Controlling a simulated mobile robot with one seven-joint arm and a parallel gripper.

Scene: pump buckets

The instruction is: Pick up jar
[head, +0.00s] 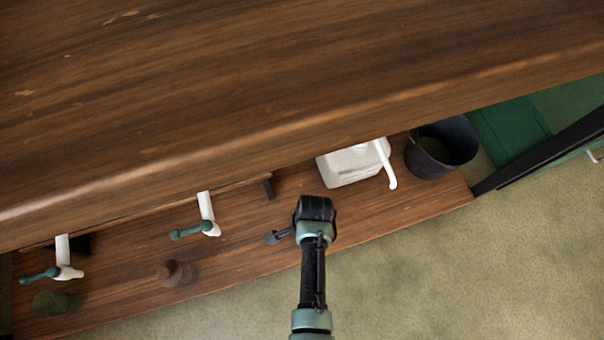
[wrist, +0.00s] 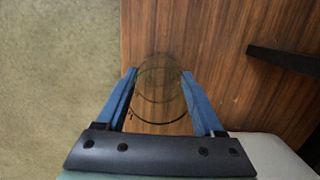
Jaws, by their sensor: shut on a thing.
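A clear glass jar (wrist: 159,86) shows in the wrist view as round outlines between the two blue fingers of my gripper (wrist: 159,73). The fingers are shut on it, one on each side. The wood grain shows through the glass. In the head view, my gripper (head: 278,237) is over the lower wooden shelf, left of the white container. I cannot make out the jar there. I cannot tell whether the jar touches the shelf.
A white container (head: 350,166) and a dark bucket (head: 441,148) stand to the right. Pump taps with green handles (head: 189,231) and a brown rounded object (head: 174,273) are to the left. The upper wooden top (head: 250,100) overhangs the shelf (head: 230,260). A dark bracket (head: 268,188) is near.

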